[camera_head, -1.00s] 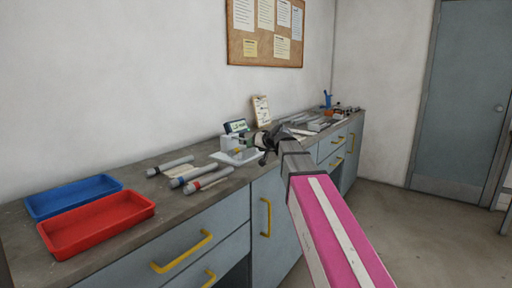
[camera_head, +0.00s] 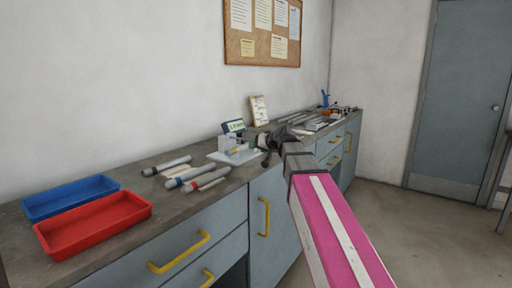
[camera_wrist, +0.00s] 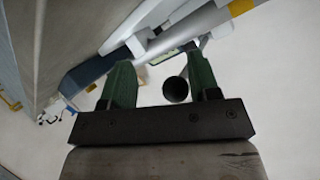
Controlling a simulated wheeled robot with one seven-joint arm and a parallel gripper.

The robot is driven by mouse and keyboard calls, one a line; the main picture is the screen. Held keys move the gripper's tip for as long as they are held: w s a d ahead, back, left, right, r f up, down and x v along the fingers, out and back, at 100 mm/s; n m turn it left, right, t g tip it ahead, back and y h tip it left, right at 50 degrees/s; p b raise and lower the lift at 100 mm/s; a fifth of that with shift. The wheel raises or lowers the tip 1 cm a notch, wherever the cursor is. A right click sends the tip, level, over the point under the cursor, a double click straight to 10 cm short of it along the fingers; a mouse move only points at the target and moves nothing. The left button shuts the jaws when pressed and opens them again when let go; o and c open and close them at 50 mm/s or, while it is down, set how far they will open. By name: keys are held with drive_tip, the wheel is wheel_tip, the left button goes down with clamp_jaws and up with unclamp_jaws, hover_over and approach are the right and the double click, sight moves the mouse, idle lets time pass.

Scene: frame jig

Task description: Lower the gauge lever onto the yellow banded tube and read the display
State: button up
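The gauge stands on the worktop with a pale base (camera_head: 226,158) and a small green-lit display (camera_head: 234,127); its digits are too small to read. The yellow banded tube (camera_head: 238,150) lies at the gauge, its band also at the top of the wrist view (camera_wrist: 240,6). My gripper (camera_head: 264,150) is just right of the gauge. In the wrist view its two green fingers (camera_wrist: 163,80) stand apart. A dark round knob (camera_wrist: 176,90), probably the lever's end, shows between them, nearer the right finger; contact cannot be told. The rest of the lever is not clearly visible.
A grey tube (camera_head: 167,165), a blue banded tube (camera_head: 188,176) and a red banded tube (camera_head: 208,180) lie left of the gauge. Blue (camera_head: 70,197) and red (camera_head: 95,224) trays are farther left. A note stand (camera_head: 259,110) is behind; assorted tools lie to the right.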

drive_tip(key=s+d, duration=0.6)
drive_tip(key=s, duration=0.1)
drive_tip(key=shift+s, duration=0.25)
idle(0.8)
idle(0.3)
drive_tip(key=v, duration=1)
drive_tip(key=shift+s+r, duration=0.15)
drive_tip(key=shift+s, duration=0.15)
drive_tip(key=shift+d, duration=0.1)
wheel_tip(320, 180, down, 25)
drive_tip(key=m+g+h, duration=0.2)
drive_tip(key=g+h, duration=0.2)
drive_tip(key=g, duration=0.1)
drive_tip(key=s+f+g+h, duration=0.1)
drive_tip(key=s+f, duration=0.2)
drive_tip(key=f, duration=0.4)
drive_tip(key=s+d+f+g+h, duration=0.1)
drive_tip(key=s+f+g, duration=0.1)
drive_tip(key=s+f, duration=0.2)
drive_tip(key=s+f+g+h, duration=0.1)
drive_tip(key=s+f+g, duration=0.1)
drive_tip(key=f, duration=0.8)
drive_tip(key=shift+s+d+h, duration=0.25)
drive_tip(key=shift+s+h, duration=0.15)
drive_tip(key=shift+s, duration=0.35)
